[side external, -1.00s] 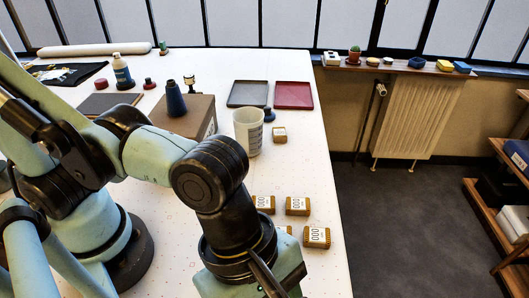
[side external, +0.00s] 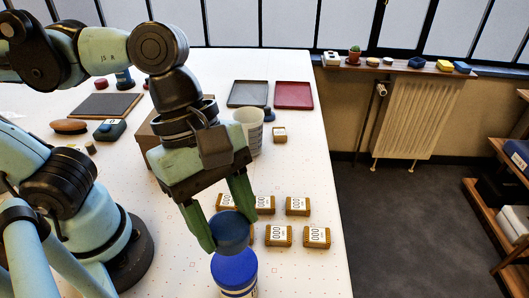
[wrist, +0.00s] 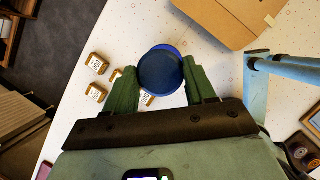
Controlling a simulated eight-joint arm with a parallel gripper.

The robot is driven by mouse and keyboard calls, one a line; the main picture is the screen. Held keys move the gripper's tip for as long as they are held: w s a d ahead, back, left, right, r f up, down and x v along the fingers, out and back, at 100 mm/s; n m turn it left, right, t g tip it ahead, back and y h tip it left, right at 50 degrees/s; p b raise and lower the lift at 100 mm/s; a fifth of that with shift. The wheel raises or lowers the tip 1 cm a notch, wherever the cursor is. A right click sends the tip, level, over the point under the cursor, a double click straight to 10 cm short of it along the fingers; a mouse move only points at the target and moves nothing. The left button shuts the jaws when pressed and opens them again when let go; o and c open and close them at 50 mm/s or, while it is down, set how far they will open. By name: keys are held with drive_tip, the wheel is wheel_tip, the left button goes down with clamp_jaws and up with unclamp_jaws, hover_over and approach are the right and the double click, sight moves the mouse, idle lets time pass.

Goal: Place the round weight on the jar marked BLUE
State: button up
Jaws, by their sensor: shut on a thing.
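The round weight (side external: 231,228) is a dark blue-grey disc between the two green fingers of my gripper (side external: 226,225). My gripper is shut on it. A jar with a bright blue lid (side external: 235,270) stands directly below the weight near the table's front edge. The weight overlaps the jar's far edge in the side view; I cannot tell whether they touch. In the wrist view the weight (wrist: 160,72) sits between the fingertips (wrist: 162,85) and covers most of the jar, with a thin blue rim (wrist: 166,47) showing past it. No marking on the jar is readable.
Several brown blocks with white labels (side external: 297,206) lie just behind and right of the jar, some partly hidden by my gripper. A white cup (side external: 250,128), a cardboard box (wrist: 230,18), and grey (side external: 248,94) and red (side external: 294,95) trays are farther back. The table's right edge is close.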

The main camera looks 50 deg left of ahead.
drive_tip(key=shift+f, duration=3.15)
drive_tip(key=shift+f, duration=0.1)
drive_tip(key=o, duration=1.3)
drive_tip(key=v, duration=1.2)
drive_tip(key=w+a+f+m+t+y, duration=0.2)
drive_tip(key=w+a+f+m+t, duration=0.1)
drive_tip(key=w+a+m, duration=0.4)
drive_tip(key=w+a+f+m+t+y, duration=0.2)
drive_tip(key=w+a+f+m+t, duration=0.2)
drive_tip(key=w+a+m, duration=0.3)
drive_tip(key=a+f+m, duration=0.1)
drive_tip(key=m, duration=0.3)
drive_tip(key=shift+f+y, duration=0.3)
